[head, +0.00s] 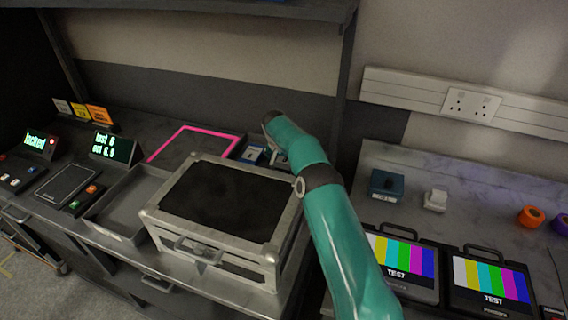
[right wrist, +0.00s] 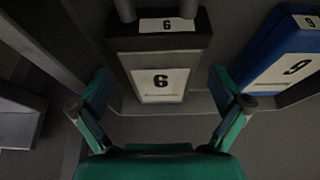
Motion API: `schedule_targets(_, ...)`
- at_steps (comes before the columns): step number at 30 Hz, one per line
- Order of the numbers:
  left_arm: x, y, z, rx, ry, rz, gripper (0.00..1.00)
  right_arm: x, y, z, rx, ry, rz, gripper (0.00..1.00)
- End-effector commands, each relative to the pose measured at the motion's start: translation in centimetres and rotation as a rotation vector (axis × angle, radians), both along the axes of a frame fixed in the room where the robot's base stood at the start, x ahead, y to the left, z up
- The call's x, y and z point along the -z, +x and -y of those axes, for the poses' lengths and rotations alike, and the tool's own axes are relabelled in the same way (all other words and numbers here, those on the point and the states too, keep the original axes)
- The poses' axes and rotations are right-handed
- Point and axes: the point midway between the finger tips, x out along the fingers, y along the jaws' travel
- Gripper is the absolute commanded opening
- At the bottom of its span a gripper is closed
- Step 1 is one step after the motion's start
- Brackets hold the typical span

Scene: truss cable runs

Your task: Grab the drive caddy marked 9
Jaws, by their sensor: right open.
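In the right wrist view, a dark caddy (right wrist: 160,48) has white labels on its top and front that read 6 as pictured. A blue caddy (right wrist: 262,55) to its right has labels that read 9 as pictured, partly cut off by the frame edge. My right gripper (right wrist: 160,88) is open, its fingers apart on either side of the dark caddy's lower front. I cannot tell whether they touch it. In the head view, a blue caddy with a white label (head: 252,154) sits at the back of the bench, beside my right arm's end. My left gripper is out of view.
A silver case (head: 225,200) with a black top stands in front of the caddies, near my arm. A grey tray (head: 130,205) and a pink-outlined area (head: 195,142) lie left.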

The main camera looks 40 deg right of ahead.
Motion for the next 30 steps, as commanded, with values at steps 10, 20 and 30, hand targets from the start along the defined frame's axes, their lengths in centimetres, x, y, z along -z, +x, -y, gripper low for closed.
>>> schedule_targets(10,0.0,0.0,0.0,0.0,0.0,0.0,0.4,0.0,0.0,0.0,0.0,0.0,0.0,0.6)
schedule_targets(20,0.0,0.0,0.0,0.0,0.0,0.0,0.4,-0.1,0.0,0.0,0.001,-0.002,0.001,0.22)
schedule_targets(30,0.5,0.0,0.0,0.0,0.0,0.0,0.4,-2.1,0.1,0.0,0.001,-0.003,0.005,0.22)
